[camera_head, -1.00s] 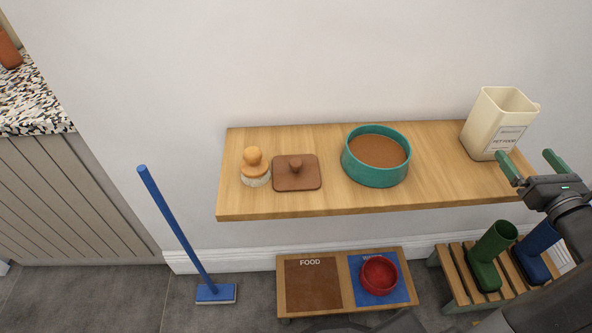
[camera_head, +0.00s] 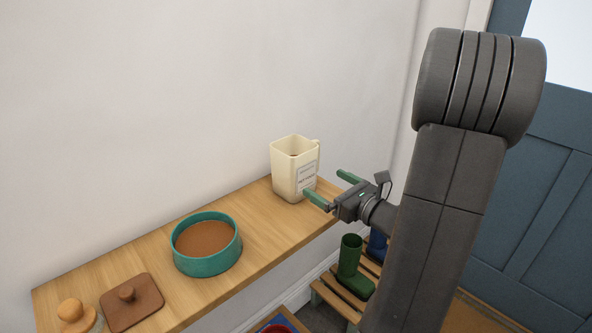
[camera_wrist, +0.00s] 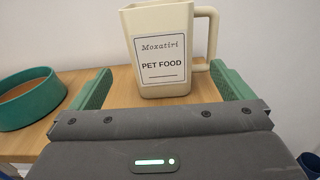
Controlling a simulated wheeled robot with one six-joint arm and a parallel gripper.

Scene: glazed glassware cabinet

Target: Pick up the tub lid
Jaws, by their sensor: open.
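A flat brown square lid with a round knob (camera_head: 133,308) lies on the wooden shelf (camera_head: 262,250), at the lower left of the head view. It is not in the wrist view. A cream tub labelled PET FOOD (camera_head: 292,172), with its top open and a side handle, stands on the shelf; it also shows in the wrist view (camera_wrist: 160,22). My gripper (camera_head: 331,187) is open with green fingers, just in front of the tub. Nothing is held between the fingers. The lid is well to the left of my gripper, beyond the teal bowl.
The teal bowl with brown contents (camera_head: 207,265) stands between the lid and the tub. A blue door (camera_head: 545,215) is at the right.

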